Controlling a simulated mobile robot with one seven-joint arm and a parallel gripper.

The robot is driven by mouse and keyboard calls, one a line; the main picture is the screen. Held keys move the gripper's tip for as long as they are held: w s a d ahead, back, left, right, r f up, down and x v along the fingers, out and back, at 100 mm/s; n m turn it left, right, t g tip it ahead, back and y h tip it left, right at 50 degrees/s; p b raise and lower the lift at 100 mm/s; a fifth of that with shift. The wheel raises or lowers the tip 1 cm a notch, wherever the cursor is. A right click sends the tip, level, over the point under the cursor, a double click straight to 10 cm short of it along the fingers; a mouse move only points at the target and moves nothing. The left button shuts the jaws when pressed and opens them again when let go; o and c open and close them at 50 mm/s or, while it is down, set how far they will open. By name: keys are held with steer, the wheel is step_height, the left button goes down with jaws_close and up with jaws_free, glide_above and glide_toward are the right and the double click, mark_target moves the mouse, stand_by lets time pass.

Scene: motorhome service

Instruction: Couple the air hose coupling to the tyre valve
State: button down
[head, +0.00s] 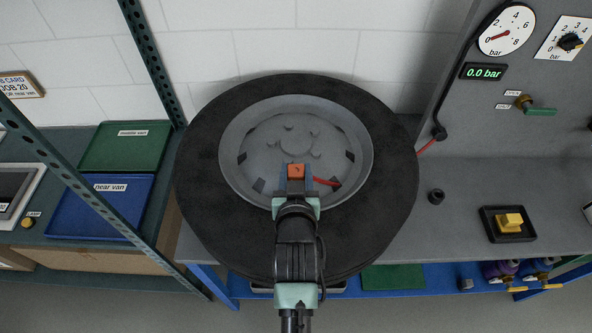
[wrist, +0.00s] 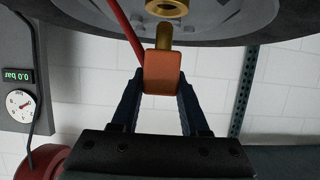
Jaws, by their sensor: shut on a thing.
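My gripper (head: 297,181) is in front of the lower part of the grey wheel rim (head: 229,160), which sits inside the black tyre (head: 205,210). It is shut on the orange air hose coupling (head: 295,171). In the wrist view, the orange coupling (wrist: 162,72) is between my two dark fingers (wrist: 160,88). Its brass tip (wrist: 163,35) points up in the picture toward a brass round fitting, apparently the tyre valve (wrist: 168,7), at the top edge. The two look close and nearly in line; I cannot tell whether they touch. The valve is not visible in the head view.
The display (head: 485,72) reads 0.0 bar. A green-handled tap (head: 538,111) is on the grey panel. A black cap-like piece (head: 436,196) and a yellow block (head: 509,222) stand right on the bench.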

steer(key=shift+f, duration=0.2)
steer(key=shift+f+b, duration=1.6)
steer(key=shift+f, duration=0.15)
steer(key=shift+f, duration=0.2)
steer(key=shift+c, duration=1.6)
jaws_free()
steer(key=shift+s, duration=0.15)
